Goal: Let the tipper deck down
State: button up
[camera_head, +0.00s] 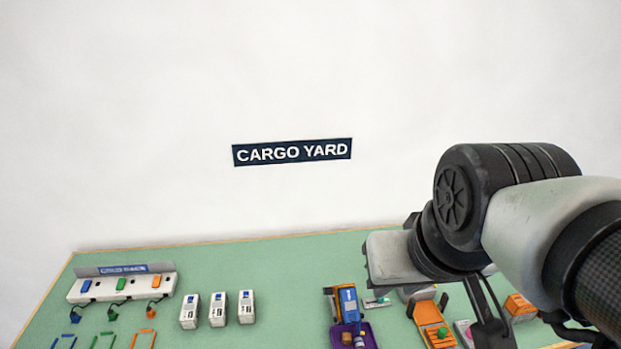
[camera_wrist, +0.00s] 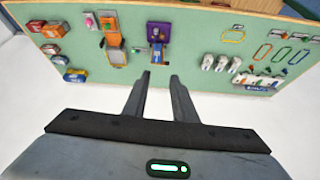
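I cannot tell for sure which piece is the tipper. An orange flat-bodied model (camera_head: 432,320) with a small green item on it stands at the table's front right, and it also shows in the wrist view (camera_wrist: 114,42). To its left stands a blue model (camera_head: 346,302) with a purple tray (camera_head: 368,337) at its front; the blue model also shows in the wrist view (camera_wrist: 158,52). Whether either deck is raised is too small to tell. My gripper (camera_wrist: 160,76) is open and empty, apart from both models. My arm hides part of the right side in the head view.
The green table (camera_head: 280,262) carries three white cartons (camera_head: 217,309) left of centre. A white rack (camera_head: 122,287) with coloured blocks and hooks stands at the far left, with coloured loops before it. Several boxes (camera_wrist: 53,29) sit at the other end. The table's middle back is clear.

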jog(key=n+g+b, duration=0.1)
jog(key=b, duration=1.2)
send_over(329, 288)
jog(key=s, duration=0.7)
notch_tip(329, 288, down, 20)
jog(key=b+x, duration=0.2)
jog(key=x, duration=1.5)
jog(key=shift+w+f, duration=0.15)
jog(key=shift+w, duration=0.1)
jog(key=shift+c, duration=0.4)
grip_shut()
